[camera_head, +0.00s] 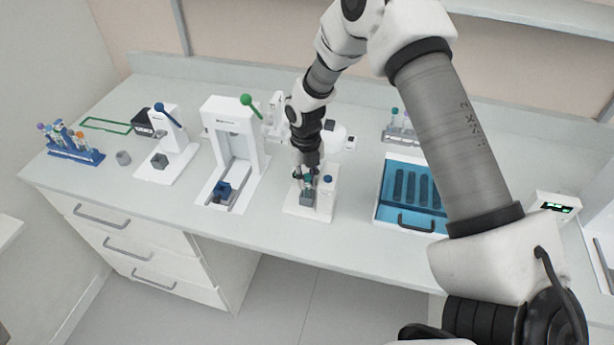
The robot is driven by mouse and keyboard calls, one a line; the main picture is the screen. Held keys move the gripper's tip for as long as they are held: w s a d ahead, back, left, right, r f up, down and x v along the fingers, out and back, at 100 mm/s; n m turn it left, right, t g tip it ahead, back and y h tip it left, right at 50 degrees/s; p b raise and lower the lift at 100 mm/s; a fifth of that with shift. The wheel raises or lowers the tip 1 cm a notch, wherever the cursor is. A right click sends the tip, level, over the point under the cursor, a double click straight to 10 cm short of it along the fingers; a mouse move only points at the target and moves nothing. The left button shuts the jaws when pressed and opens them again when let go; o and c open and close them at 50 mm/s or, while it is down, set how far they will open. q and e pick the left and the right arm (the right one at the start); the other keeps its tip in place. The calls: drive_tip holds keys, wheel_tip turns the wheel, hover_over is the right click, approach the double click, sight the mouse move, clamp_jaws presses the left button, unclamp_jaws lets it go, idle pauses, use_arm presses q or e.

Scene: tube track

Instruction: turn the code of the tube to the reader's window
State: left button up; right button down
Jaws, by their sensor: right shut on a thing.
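The reader (323,205) is a small white device in the middle of the bench, with a blue knob on its right part and a grey block (306,199) on its left part. My right gripper (306,175) points down over the grey block and is shut on the tube (308,178). Only a bit of the tube's teal cap shows; its code is hidden or too small to tell. I cannot make out the reader's window. The tube seems upright at the block. My left gripper is not in view.
Left of the reader stand a white press with a green-knobbed lever (232,120), a smaller blue-levered device (170,150) and a blue rack of tubes (75,148). A blue tray (385,208) is on the right. A tube rack (397,130) stands behind it. The front strip is clear.

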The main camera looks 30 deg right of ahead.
drive_tip(key=c, duration=1)
unclamp_jaws()
drive_tip(key=shift+a, duration=0.1)
wheel_tip(320, 180, up, 12)
drive_tip(key=shift+w, duration=0.3)
